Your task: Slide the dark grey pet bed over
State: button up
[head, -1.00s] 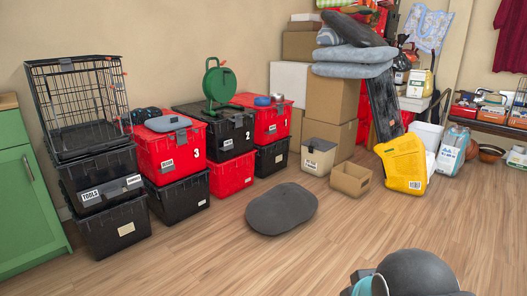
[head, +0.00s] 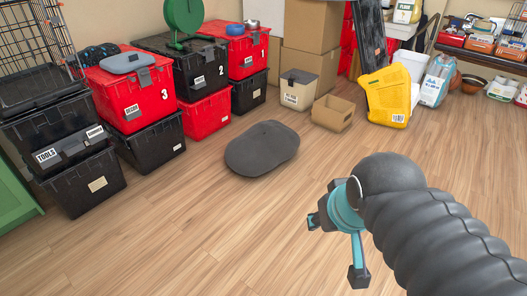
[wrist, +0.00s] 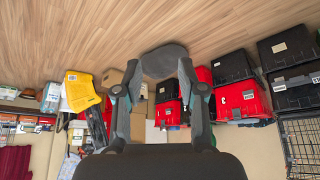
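The dark grey pet bed (head: 262,149) is a flat oval pad lying on the wooden floor in front of the stacked totes. It also shows in the wrist view (wrist: 165,62), which is upside down, with the bed between and beyond my fingertips. My gripper (head: 336,248) is in the air at the lower right of the head view, nearer to me than the bed and apart from it. Its two fingers are spread, with nothing between them in the wrist view (wrist: 160,68).
Red totes (head: 134,96) and black totes (head: 150,147) stand stacked behind and left of the bed. A beige bin (head: 298,92), an open cardboard box (head: 332,113) and a yellow container (head: 388,96) stand behind it on the right. Floor in front is clear.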

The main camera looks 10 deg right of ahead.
aim_at(267, 144)
jog(key=u, duration=0.65)
jog(key=i, duration=1.7)
jog(key=z, duration=1)
jog(key=i, duration=0.65)
jog(key=z, duration=0.55)
